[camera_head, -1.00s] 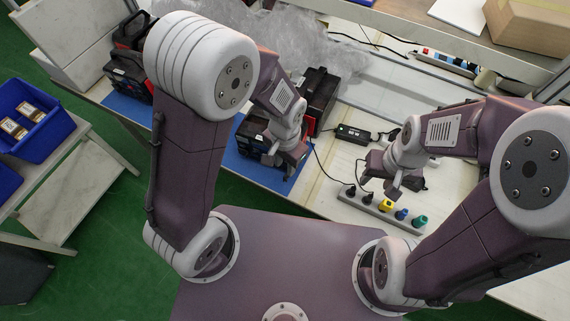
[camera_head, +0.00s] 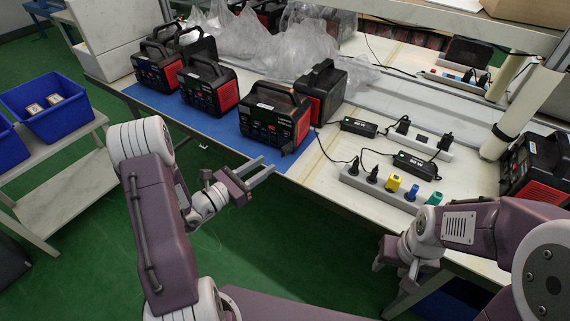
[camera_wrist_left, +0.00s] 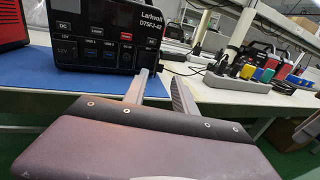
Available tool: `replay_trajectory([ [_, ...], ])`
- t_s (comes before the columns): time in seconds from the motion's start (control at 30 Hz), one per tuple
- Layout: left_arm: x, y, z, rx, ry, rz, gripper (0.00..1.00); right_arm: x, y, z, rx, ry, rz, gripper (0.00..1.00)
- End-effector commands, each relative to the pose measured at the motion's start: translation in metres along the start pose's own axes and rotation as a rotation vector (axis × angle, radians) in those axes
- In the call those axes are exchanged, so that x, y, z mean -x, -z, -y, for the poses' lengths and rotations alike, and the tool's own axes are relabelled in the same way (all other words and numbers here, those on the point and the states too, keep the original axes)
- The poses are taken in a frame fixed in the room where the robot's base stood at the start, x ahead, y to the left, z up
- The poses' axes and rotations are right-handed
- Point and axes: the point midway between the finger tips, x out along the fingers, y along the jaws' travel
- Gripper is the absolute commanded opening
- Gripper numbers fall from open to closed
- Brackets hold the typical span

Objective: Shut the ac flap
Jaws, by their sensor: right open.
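The nearest power station (camera_head: 268,125) is a black box with red sides and a top handle, standing on the blue mat at the table's front edge. In the left wrist view, the power station (camera_wrist_left: 95,28) shows its front panel with a small screen, labels and ports. My right gripper (camera_head: 392,262) is open, off the table's front edge.
Several other power stations (camera_head: 208,88) stand behind and left on the blue mat (camera_head: 160,98). A power strip (camera_head: 375,185) with coloured plugs and black adapters lies to the right. Clear plastic wrap (camera_head: 300,50) lies behind. Floor before the table is open.

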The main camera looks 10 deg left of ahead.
Motion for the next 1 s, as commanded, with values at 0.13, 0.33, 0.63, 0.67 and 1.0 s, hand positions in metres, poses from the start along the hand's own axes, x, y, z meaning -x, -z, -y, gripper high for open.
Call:
replay_trajectory([
  [0.13,-0.030,0.000,0.003,-0.004,0.010,0.001,0.33,-0.003,0.000,0.000,0.000,0.000,0.000,0.47],
  [0.33,-0.069,0.000,0.003,-0.003,0.009,0.000,0.33,-0.006,-0.001,0.000,0.000,0.000,0.000,0.47],
  [0.63,-0.085,0.000,0.002,-0.001,0.005,-0.002,0.33,-0.007,-0.001,0.000,0.000,0.000,0.001,0.47],
  [0.67,-0.085,0.000,0.002,-0.001,0.005,-0.002,0.33,-0.007,-0.001,0.000,0.000,0.000,0.001,0.47],
  [1.0,-0.085,0.000,0.002,-0.001,0.006,-0.002,0.00,-0.007,-0.001,0.000,0.000,0.000,0.001,0.47],
])
